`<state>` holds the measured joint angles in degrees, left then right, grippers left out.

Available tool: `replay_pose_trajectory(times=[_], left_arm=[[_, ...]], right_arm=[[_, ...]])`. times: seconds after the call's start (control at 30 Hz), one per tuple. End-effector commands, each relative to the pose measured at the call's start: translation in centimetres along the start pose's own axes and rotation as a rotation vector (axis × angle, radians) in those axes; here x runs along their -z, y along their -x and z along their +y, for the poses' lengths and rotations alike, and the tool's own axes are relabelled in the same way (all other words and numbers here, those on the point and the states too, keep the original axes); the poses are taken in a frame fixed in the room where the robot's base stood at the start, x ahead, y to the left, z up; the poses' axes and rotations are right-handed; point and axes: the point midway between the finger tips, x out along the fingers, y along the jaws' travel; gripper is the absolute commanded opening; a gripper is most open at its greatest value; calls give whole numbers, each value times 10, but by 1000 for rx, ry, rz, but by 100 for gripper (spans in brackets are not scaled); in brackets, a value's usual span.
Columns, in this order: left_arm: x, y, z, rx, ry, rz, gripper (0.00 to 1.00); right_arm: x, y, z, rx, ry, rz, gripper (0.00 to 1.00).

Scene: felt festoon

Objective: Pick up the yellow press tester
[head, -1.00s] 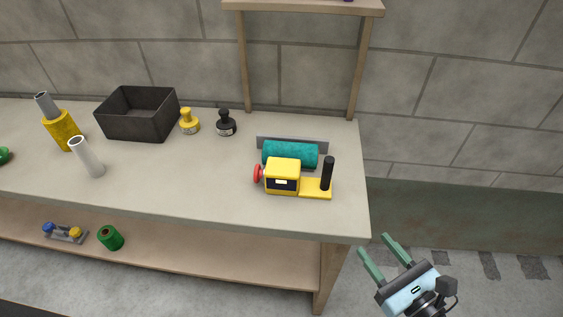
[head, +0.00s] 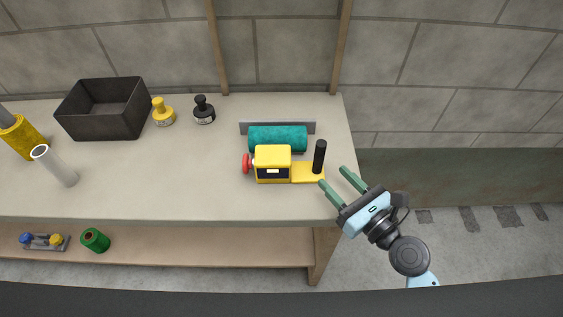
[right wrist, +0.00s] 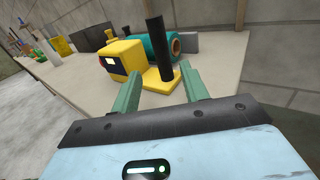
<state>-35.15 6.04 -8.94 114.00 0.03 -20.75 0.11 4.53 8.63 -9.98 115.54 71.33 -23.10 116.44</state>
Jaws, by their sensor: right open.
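The yellow press tester (head: 273,164) lies near the right end of the workbench, a yellow box with a red knob on its left side. A flat yellow plate with an upright black handle (head: 319,156) extends to its right. My right gripper (head: 333,176) is open and empty at the bench's right edge, its green fingers pointing toward the black handle. In the right wrist view, the tester (right wrist: 122,57) and handle (right wrist: 159,45) stand beyond the fingertips, the handle roughly between them. My left gripper is not in view.
A teal roll (head: 278,138) lies right behind the tester, before a grey strip. A black stamp-like piece (head: 204,110), a yellow one (head: 163,112), a dark bin (head: 103,110) and a white tube (head: 55,166) stand left. The bench front (head: 170,195) is clear.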

Motion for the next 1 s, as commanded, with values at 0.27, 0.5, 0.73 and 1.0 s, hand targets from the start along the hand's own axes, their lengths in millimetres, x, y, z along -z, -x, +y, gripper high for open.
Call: replay_pose_trajectory(times=[0.27,0.5,0.73,1.0], left_arm=[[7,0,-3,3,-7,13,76],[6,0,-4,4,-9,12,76],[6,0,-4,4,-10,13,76],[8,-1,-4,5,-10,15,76]], right_arm=[[1,-22,0,0,-1,1,45],[3,-32,-1,0,-1,0,45],[6,-64,-4,0,-1,0,45],[7,-74,-4,0,-1,1,45]])
